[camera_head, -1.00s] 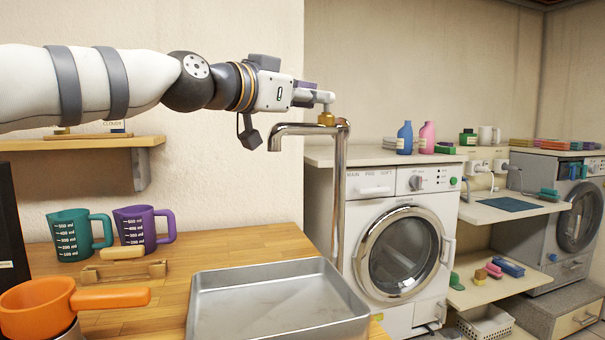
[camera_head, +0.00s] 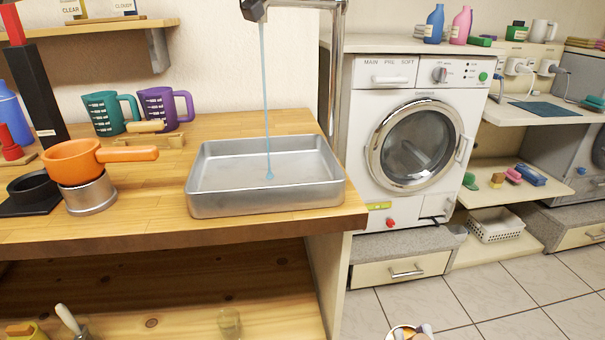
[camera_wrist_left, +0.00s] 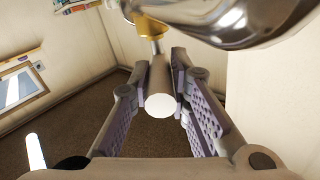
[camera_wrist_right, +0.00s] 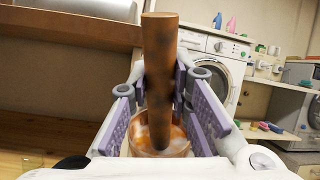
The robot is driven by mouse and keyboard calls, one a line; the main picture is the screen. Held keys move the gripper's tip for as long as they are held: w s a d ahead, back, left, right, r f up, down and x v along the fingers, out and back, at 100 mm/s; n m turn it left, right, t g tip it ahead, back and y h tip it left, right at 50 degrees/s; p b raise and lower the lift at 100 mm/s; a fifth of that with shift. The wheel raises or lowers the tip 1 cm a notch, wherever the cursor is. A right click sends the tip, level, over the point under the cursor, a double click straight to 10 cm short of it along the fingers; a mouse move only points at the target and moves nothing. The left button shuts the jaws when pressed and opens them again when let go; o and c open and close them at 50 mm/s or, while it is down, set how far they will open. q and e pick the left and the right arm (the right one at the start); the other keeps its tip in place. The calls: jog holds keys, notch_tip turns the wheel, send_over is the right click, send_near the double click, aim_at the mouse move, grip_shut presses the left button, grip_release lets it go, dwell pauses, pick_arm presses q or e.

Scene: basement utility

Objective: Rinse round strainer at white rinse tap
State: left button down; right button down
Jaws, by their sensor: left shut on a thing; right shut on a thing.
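The rinse tap (camera_head: 337,75) looks chrome, and its spout (camera_head: 254,8) is at the top of the head view. A thin blue stream (camera_head: 265,95) runs from it into the metal tray (camera_head: 330,190). In the left wrist view my left gripper (camera_wrist_left: 158,100) is shut on the tap's white-ended lever (camera_wrist_left: 160,105); it is out of the head view. My right gripper (camera_wrist_right: 160,95) is shut on a brown handle (camera_wrist_right: 159,60). Below the handle is the round, copper-coloured strainer (camera_wrist_right: 150,146), apart from the water. Its rim also shows at the head view's bottom edge (camera_head: 394,328).
An orange pan (camera_head: 72,162) on a metal can (camera_head: 90,197), teal (camera_head: 103,117) and purple (camera_head: 155,112) jugs stand left of the tray on the wooden counter. A washing machine (camera_head: 440,90) is to the right. The floor before it is clear.

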pick_arm(q)
jog(key=shift+f, duration=0.1)
jog(key=c, duration=1.5)
grip_release()
pick_arm(e)
jog(key=shift+d, duration=0.1)
pick_arm(q)
jog(key=shift+w, duration=0.1)
pick_arm(e)
jog(key=shift+w, duration=0.1)
pick_arm(q)
jog(key=shift+s+a, duration=0.3)
jog(key=shift+s, duration=0.1)
jog(key=v, duration=1.1)
jog(key=shift+a, duration=0.15)
